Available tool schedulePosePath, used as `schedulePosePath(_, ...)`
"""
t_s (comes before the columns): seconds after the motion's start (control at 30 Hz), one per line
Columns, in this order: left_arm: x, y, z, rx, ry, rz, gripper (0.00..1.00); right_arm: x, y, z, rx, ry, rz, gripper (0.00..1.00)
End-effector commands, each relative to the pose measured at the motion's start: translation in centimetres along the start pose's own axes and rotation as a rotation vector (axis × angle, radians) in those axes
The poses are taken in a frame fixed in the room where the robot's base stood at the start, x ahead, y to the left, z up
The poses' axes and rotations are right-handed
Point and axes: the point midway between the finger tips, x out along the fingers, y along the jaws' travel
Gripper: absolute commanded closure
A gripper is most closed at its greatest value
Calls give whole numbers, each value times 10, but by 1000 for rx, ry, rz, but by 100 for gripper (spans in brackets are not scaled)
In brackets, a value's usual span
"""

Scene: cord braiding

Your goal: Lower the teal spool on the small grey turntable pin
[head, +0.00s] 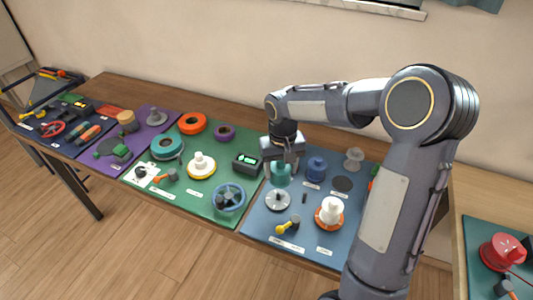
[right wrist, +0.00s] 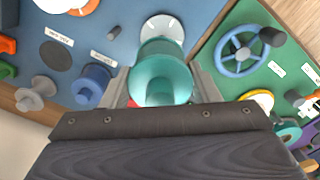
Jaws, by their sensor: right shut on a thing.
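The teal spool (head: 281,176) is held upright between the fingers of my right gripper (head: 283,167). It also shows large in the right wrist view (right wrist: 161,78), between the two fingers. The small grey turntable (head: 278,201) lies on the blue mat just below the spool in the head view. In the right wrist view the turntable (right wrist: 163,25) shows past the spool's far end, partly covered by it. The spool appears apart from the turntable, above it. The pin is hard to make out. My left gripper is not in view.
On the blue mat (head: 256,222), a blue spool (head: 316,169) stands close right of the gripper. A white spool on an orange base (head: 331,212) and a yellow-handled tool (head: 289,225) are in front. A blue handwheel (head: 229,197) is left on the green mat.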

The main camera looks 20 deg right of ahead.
Motion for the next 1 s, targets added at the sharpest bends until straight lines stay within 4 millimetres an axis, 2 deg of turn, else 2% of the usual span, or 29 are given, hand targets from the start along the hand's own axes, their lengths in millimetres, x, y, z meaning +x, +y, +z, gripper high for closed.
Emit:
schedulePosePath(0.13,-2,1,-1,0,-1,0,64,5,6,2,22,1,0,65)
schedulePosePath(0.6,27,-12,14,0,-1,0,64,50,6,2,22,-1,0,65)
schedulePosePath(1.0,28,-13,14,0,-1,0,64,52,6,2,20,1,0,65)
